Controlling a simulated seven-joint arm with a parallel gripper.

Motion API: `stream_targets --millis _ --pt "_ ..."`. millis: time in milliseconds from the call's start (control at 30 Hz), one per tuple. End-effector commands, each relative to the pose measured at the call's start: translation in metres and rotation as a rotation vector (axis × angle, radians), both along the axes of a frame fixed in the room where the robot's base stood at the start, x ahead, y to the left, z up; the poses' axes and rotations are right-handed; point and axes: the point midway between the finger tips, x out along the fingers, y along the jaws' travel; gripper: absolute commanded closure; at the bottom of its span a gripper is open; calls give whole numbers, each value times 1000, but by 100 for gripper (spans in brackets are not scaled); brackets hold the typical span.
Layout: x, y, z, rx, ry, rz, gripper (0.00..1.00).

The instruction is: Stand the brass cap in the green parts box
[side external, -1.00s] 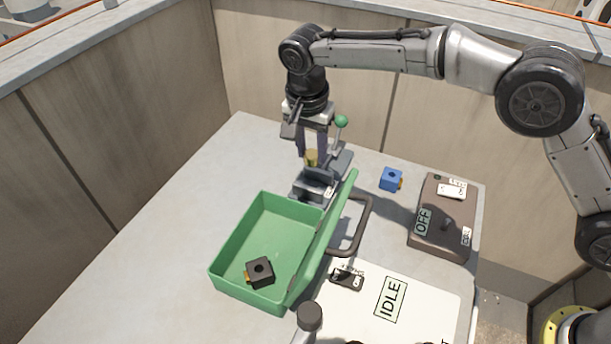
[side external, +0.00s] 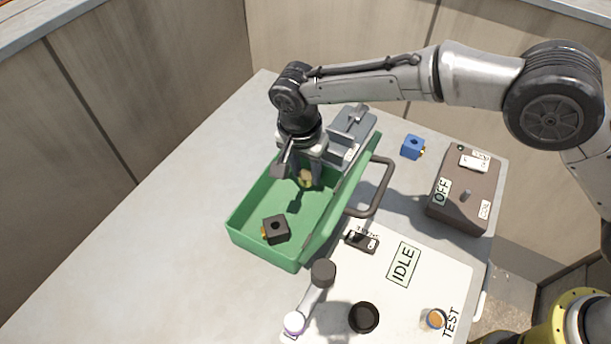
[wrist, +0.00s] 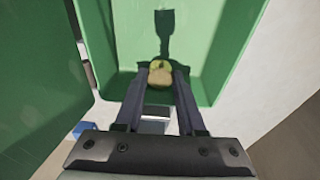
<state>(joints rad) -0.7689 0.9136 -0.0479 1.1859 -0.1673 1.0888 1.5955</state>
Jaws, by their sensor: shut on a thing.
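The brass cap (side external: 306,179) is between the fingertips of my gripper (side external: 308,172), which is shut on it. The cap also shows in the wrist view (wrist: 160,74), between the two dark fingers (wrist: 160,82). The green parts box (side external: 240,240) stands open on the table, and its green floor and walls fill much of the wrist view (wrist: 215,85). My gripper holds the cap over the back part of the box. A shadow falls on the box wall and floor. I cannot tell whether the cap touches the floor.
A black block (side external: 276,229) lies in the front of the box. A grey vise-like fixture (side external: 350,130) stands behind it. A blue block (side external: 412,147) and an OFF switch box (side external: 467,190) sit farther right. The left tabletop is clear.

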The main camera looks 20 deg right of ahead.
Motion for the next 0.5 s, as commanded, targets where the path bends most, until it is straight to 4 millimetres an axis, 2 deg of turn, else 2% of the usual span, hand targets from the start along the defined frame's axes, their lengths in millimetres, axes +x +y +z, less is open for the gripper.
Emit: stream_targets --millis 33,167,500 --pt "0 0 -8 -2 2 0 100" --pt "0 0 -20 0 0 -1 100" --pt "0 0 -22 0 -2 -1 100"
